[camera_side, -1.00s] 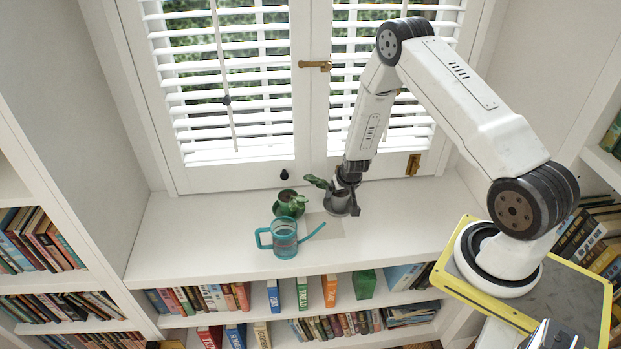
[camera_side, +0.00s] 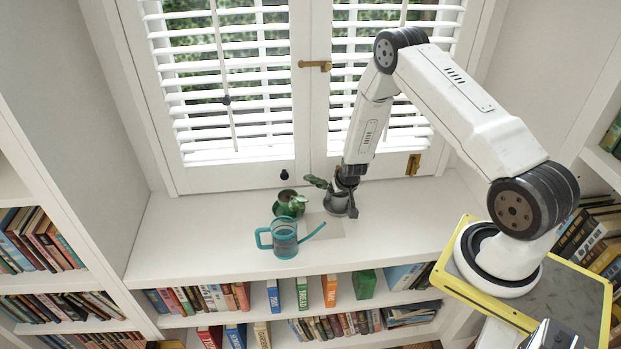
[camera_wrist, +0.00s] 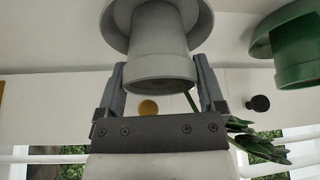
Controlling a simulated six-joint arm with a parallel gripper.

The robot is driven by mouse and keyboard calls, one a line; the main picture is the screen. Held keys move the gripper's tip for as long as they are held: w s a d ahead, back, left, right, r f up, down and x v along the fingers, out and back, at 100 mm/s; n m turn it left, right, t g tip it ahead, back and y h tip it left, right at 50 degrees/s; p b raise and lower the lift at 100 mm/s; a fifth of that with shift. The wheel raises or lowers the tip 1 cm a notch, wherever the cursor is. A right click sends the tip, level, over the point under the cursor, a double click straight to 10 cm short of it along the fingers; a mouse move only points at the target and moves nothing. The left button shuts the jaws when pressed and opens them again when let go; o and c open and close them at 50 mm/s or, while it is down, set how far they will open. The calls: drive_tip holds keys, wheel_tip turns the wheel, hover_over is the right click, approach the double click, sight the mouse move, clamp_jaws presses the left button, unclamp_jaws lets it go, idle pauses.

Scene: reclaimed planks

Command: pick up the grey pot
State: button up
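The grey pot (camera_side: 338,203) stands upright on the white sill in the side view, with a green plant in it and a wider grey base under it. It shows large and upside down in the wrist view (camera_wrist: 161,62). My gripper (camera_side: 347,190) reaches down at the pot, and its fingers hide part of it in the side view. In the wrist view my gripper (camera_wrist: 160,78) has its fingers apart, one on each side of the pot's rim. They are very close to the rim; I cannot tell whether they touch it.
The shuttered window rises behind. The sill's right part is clear.

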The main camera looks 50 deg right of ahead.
clamp_jaws()
drive_tip(key=shift+r, duration=0.15)
drive_tip(key=shift+r, duration=0.75)
drive_tip(key=s+a+r, duration=0.5)
drive_tip(key=s+r, duration=0.6)
drive_tip(key=s, duration=0.2)
drive_tip(key=shift+r, duration=0.15)
drive_tip(key=shift+r, duration=0.15)
drive_tip(key=shift+r, duration=1.25)
drive_tip(key=shift+r, duration=0.1)
